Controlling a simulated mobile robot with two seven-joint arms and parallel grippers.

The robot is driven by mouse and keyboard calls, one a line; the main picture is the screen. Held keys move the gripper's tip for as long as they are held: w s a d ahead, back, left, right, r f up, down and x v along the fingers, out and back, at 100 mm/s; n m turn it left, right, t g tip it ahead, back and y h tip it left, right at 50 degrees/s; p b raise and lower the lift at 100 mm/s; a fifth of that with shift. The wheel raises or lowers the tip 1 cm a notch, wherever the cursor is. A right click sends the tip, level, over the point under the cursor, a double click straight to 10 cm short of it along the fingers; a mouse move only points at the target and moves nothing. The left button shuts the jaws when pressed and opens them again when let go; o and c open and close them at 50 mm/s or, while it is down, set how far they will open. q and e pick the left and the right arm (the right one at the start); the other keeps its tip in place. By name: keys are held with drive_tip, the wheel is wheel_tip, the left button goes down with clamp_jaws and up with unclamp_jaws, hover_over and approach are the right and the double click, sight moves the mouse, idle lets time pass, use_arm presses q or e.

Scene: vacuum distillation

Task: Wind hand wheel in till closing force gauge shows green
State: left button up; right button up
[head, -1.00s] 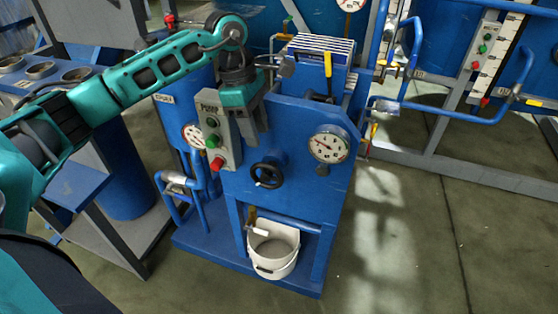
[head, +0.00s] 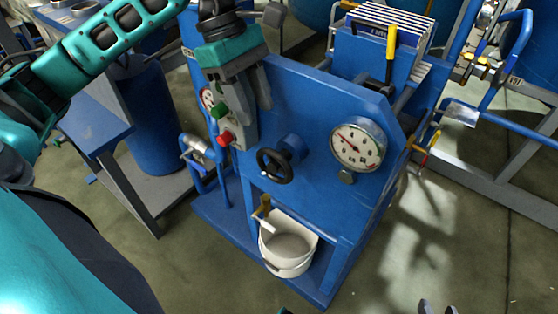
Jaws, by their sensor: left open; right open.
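The black hand wheel (head: 275,166) sits on the blue front panel of the press. The round white gauge (head: 358,145) is on the panel to its right; its needle points to the upper left, and the dial's coloured zones are too small to tell. My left gripper (head: 252,118) is open, pointing down in front of the upper left of the panel, above and left of the wheel and apart from it. It partly hides the grey button box (head: 236,128). My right gripper (head: 438,308) shows only its open fingertips at the bottom edge, empty.
The button box has green and red buttons. A white bucket (head: 288,248) sits under the panel, with a tap handle above it. A yellow-handled lever (head: 390,50) stands behind the gauge near a plate stack (head: 375,40). Pipes are at right; the floor at lower right is clear.

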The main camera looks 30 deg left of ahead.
sight(277, 164)
use_arm(q)
drive_tip(key=b+x, duration=0.3)
drive_tip(key=x, duration=0.9)
drive_tip(key=shift+d+f, duration=0.15)
drive_tip(key=shift+f, duration=0.15)
use_arm(e)
drive_tip(key=shift+a+f, duration=0.25)
drive_tip(key=shift+f, duration=0.25)
drive_tip(key=shift+a+f, duration=0.2)
drive_tip(key=shift+f, duration=0.25)
use_arm(q)
clamp_jaws()
use_arm(e)
drive_tip(key=shift+w+r, duration=0.1)
